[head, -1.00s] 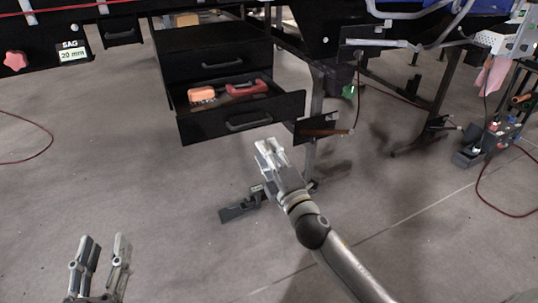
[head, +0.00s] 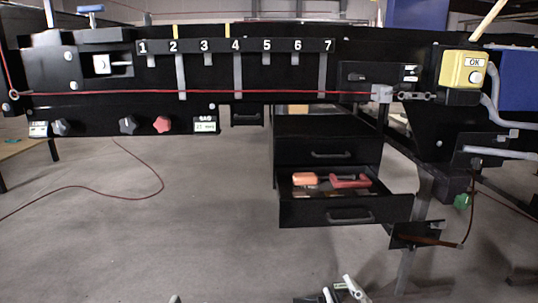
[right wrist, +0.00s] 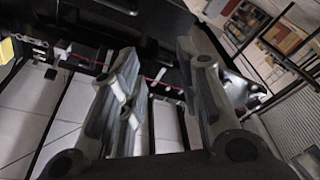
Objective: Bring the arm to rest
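My right gripper (head: 342,289) shows at the bottom edge of the head view, below the open drawer; its arm is cut off by the frame. In the right wrist view its two fingers (right wrist: 157,58) stand apart with nothing between them. A tiny tip of my left gripper (head: 175,299) shows at the bottom edge of the head view. The rest of it is out of frame, so its opening cannot be told.
An open drawer (head: 345,212) with an orange item (head: 304,179) and a red tool (head: 350,182) juts out from a black cabinet (head: 328,150). The conveyor frame (head: 235,75) with numbered slots spans the view. A yellow OK button box (head: 464,70) stands right. Floor in front is clear.

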